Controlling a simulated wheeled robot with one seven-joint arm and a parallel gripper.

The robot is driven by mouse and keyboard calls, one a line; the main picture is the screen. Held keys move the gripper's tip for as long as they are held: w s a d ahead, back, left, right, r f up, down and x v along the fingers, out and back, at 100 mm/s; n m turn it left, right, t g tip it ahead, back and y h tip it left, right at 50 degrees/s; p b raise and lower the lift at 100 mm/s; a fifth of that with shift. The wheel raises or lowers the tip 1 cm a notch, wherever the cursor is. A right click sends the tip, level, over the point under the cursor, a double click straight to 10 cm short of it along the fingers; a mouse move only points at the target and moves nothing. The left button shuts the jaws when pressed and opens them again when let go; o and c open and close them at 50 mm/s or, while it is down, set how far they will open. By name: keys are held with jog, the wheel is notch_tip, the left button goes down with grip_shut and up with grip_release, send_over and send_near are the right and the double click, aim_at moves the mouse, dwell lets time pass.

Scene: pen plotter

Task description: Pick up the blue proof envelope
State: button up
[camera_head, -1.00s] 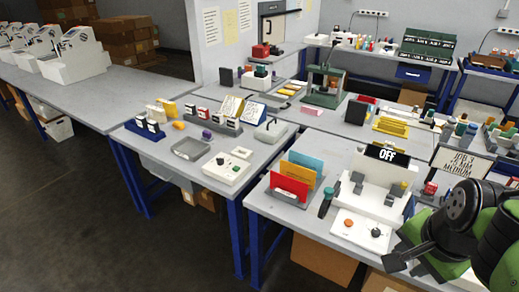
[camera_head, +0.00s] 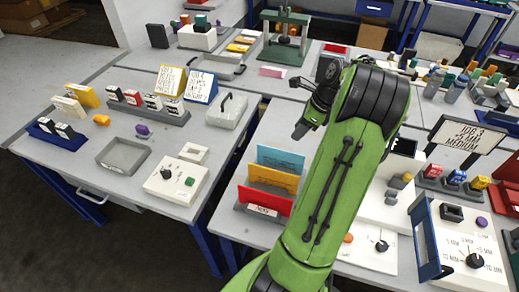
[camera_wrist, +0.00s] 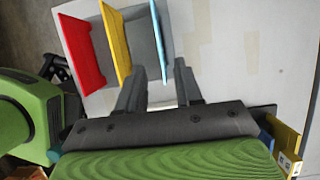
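The blue proof envelope (camera_head: 281,157) stands upright at the back of a grey holder (camera_head: 240,208) on the near table. A yellow envelope (camera_head: 273,178) and a red envelope (camera_head: 265,200) stand in front of it. In the wrist view the blue envelope (camera_wrist: 160,40) shows as a thin edge, right of the yellow and red ones. My gripper (camera_head: 304,106) is open and empty, above and behind the envelopes in the head view. In the wrist view its fingers (camera_wrist: 158,84) are spread, with the blue envelope beyond the gap and not touched.
A white plotter with a dial (camera_head: 372,248) stands right of the envelopes, partly behind my arm. Bare tabletop shows beside the blue envelope (camera_wrist: 235,50).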

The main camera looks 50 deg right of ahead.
aim_at(280, 155)
jog(key=b+x, duration=0.1)
jog(key=x, duration=0.4)
jog(key=b+x, duration=0.2)
jog(key=x, duration=0.3)
jog(key=shift+s+a, duration=0.15)
jog(key=shift+s, duration=0.1)
jog(key=b+x, duration=0.2)
jog(key=x, duration=0.3)
jog(key=shift+b, duration=0.3)
jog(key=shift+r, duration=0.1)
grip_shut()
